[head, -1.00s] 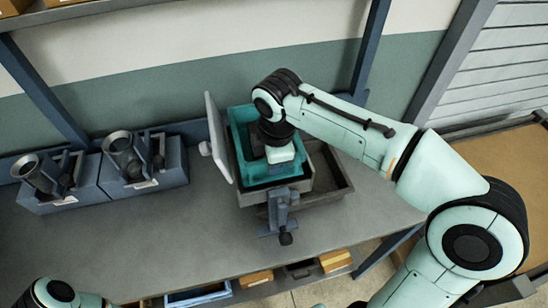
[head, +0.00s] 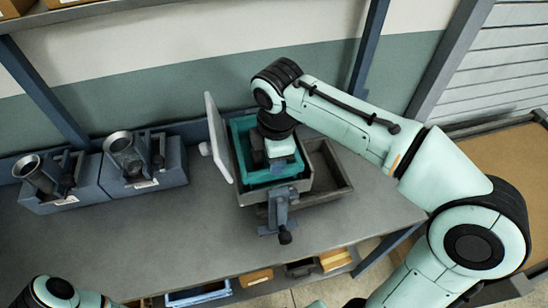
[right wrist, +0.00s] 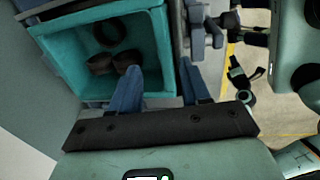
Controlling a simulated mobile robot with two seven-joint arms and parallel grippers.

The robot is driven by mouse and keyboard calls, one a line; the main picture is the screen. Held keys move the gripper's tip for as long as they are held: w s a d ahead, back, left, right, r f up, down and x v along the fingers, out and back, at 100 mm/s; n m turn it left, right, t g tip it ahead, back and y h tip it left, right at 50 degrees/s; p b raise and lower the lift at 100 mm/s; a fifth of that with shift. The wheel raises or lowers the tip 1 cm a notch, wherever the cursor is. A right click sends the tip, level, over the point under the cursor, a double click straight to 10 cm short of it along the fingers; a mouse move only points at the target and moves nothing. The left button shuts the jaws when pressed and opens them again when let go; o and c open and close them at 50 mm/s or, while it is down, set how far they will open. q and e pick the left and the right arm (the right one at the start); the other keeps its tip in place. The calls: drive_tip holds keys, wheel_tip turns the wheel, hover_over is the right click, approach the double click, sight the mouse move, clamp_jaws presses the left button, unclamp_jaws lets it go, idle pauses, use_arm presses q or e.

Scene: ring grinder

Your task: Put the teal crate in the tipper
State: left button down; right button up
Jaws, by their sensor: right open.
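The teal crate (head: 240,135) sits inside the grey box of the tipper (head: 300,183) on the bench, its rim near the box's rim. In the right wrist view the crate (right wrist: 70,60) holds a few dark rings. My right gripper (right wrist: 160,82) is open at the crate's near wall, one finger over the inside and the other outside. In the head view my right wrist hides part of the crate and the fingers. Only a piece of my left arm shows at the bottom left; its gripper is out of view.
A pale upright plate (head: 218,138) stands at the tipper's left side, and a lever with a dark knob (head: 284,237) sticks out in front. A grey tray (head: 330,170) lies to its right. Two units with metal cups (head: 140,165) stand at left. The bench's front middle is clear.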

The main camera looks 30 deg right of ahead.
use_arm(q)
drive_tip(key=w+r+p, duration=0.2)
drive_tip(key=shift+w+r, duration=0.4)
use_arm(e)
wheel_tip(320, 180, up, 10)
drive_tip(key=s, duration=0.1)
drive_tip(key=shift+s+a, duration=0.2)
